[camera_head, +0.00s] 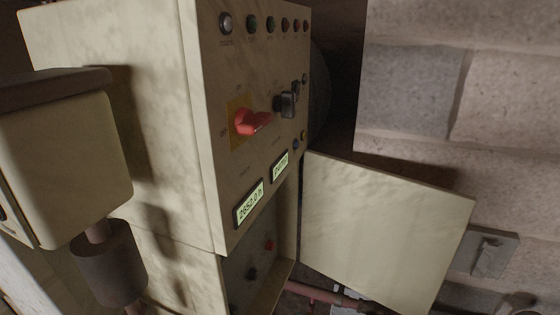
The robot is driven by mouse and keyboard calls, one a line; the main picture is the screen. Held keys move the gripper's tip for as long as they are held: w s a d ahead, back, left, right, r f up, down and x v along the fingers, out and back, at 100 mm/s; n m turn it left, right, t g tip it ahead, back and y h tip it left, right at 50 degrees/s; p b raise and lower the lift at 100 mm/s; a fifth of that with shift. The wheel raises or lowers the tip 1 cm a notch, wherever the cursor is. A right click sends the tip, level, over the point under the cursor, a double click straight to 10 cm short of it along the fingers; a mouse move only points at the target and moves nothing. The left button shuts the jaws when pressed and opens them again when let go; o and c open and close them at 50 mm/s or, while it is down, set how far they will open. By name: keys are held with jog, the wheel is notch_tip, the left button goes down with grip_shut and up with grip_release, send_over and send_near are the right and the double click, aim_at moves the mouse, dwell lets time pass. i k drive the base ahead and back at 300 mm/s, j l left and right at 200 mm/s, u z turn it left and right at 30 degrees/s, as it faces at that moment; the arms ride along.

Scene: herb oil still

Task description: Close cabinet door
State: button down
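The cabinet door (385,228) is a flat cream panel. It stands open, swung out to the right from the lower front of the cream cabinet (110,120). Its hinged edge appears to be at the right side of the cabinet opening (262,268). Inside the opening a red knob and dark knobs show in shadow. The lower part of the door runs close to the bottom of the picture.
The control panel above the opening has a red rotary switch (252,122), several buttons and two lit displays (249,204). A cream box (68,165) with a dark cylinder (108,264) below it stands at the left. A block wall (460,90) with a wall switch (487,256) is behind the door.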

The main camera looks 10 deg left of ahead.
aim_at(393, 240)
jog(key=j+u, duration=0.75)
jog(key=j, duration=0.25)
jog(key=l+z, duration=0.1)
jog(key=l, duration=0.35)
jog(key=i+l, duration=0.15)
jog(key=l, duration=0.3)
jog(key=i+l+z, duration=0.15)
jog(key=l, duration=0.75)
jog(key=i+l+z, duration=0.15)
jog(key=l, duration=0.25)
